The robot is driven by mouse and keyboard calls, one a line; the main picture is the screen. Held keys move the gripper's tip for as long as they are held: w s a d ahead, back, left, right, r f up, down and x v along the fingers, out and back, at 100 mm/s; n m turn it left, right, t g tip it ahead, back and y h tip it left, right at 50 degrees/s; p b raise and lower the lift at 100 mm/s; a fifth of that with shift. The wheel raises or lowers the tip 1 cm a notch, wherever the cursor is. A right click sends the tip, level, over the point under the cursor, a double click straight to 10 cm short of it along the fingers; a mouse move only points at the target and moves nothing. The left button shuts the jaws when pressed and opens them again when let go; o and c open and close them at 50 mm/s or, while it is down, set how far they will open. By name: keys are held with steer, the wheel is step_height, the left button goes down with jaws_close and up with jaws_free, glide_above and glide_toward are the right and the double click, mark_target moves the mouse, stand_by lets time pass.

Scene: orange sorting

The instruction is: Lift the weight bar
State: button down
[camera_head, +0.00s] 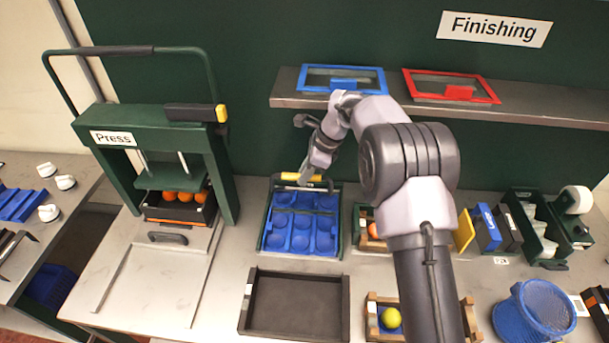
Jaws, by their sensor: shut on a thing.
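The weight bar (290,176), with yellow and dark parts, lies across the far edge of a green-framed tray. The tray holds a blue moulded insert (301,222) with round hollows. My gripper (306,175) reaches down from above and is shut on the bar near its middle. The fingertips are small in this view and partly cover the bar. The bar looks level. I cannot tell whether it touches the tray or is just above it.
A green press (150,115) with oranges (185,196) under it stands left. A dark empty tray (294,305) lies in front. A shelf (400,104) with blue and red frames runs behind.

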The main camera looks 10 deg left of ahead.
steer(key=shift+d+f, duration=0.1)
steer(key=shift+f, duration=0.1)
steer(key=c, duration=1.5)
jaws_free()
steer(key=shift+w, duration=0.15)
steer(key=shift+o, duration=1)
steer(key=shift+w+f, duration=0.2)
steer(key=shift+w, duration=0.1)
steer(key=shift+s+r, duration=0.2)
steer(key=shift+s, duration=0.05)
steer(key=shift+w+r, duration=0.1)
steer(key=shift+r, duration=0.2)
steer(key=w+p+v, duration=0.1)
steer(key=v, duration=1.5)
steer(key=shift+s+r+p, duration=0.35)
steer(key=shift+s, duration=0.2)
